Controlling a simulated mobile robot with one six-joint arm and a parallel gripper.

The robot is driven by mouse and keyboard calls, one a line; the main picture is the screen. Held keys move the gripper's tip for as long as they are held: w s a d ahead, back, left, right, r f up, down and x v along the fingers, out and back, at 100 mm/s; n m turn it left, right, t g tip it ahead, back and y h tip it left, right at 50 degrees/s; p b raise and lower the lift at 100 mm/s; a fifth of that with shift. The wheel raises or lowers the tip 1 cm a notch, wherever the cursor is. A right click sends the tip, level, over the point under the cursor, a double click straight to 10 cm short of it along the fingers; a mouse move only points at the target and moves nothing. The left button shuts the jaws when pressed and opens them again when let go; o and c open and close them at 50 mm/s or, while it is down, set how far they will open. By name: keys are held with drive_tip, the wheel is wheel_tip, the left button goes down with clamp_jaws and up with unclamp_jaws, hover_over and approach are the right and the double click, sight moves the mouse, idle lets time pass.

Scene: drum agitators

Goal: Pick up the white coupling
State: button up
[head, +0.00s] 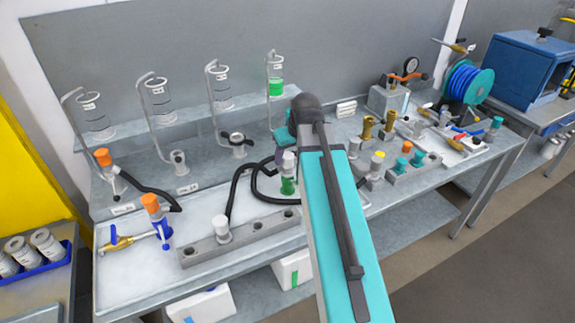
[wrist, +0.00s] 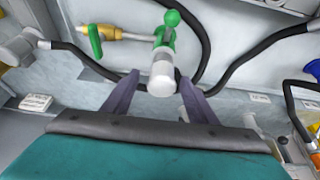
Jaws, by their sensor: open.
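A white cylindrical coupling (wrist: 162,76) sits on the end of a green valve fitting (wrist: 165,38) in the wrist view. In the head view the white coupling (head: 288,163) stands on top of the green fitting (head: 288,186), just left of my arm. My gripper (wrist: 160,80) is open, with one dark finger on each side of the white coupling. I cannot tell whether either finger touches it. Another white coupling (head: 221,228) stands on the grey block at the front left, with a black hose beside it.
Black hoses (wrist: 232,78) curve close around the green fitting. The long grey block (head: 255,236) lies on the bench's front left. A blue and brass valve with an orange cap (head: 150,203) stands further left. Several fittings crowd the bench right of my arm. Glass cylinders (head: 160,98) line the back.

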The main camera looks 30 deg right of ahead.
sight(286, 163)
drive_tip(key=shift+w+f, duration=0.1)
drive_tip(key=shift+f, duration=0.05)
idle(0.3)
drive_tip(key=shift+p+x, duration=0.8)
drive_tip(key=shift+x, duration=0.45)
drive_tip(key=shift+p+x, duration=0.4)
drive_tip(key=shift+x, duration=0.85)
drive_tip(key=shift+a, duration=0.15)
drive_tip(key=c, duration=1.3)
drive_tip(key=shift+w, duration=0.1)
drive_tip(key=shift+c, duration=0.2)
drive_tip(key=shift+r+b, duration=1.45)
drive_tip(key=shift+r, duration=3.55)
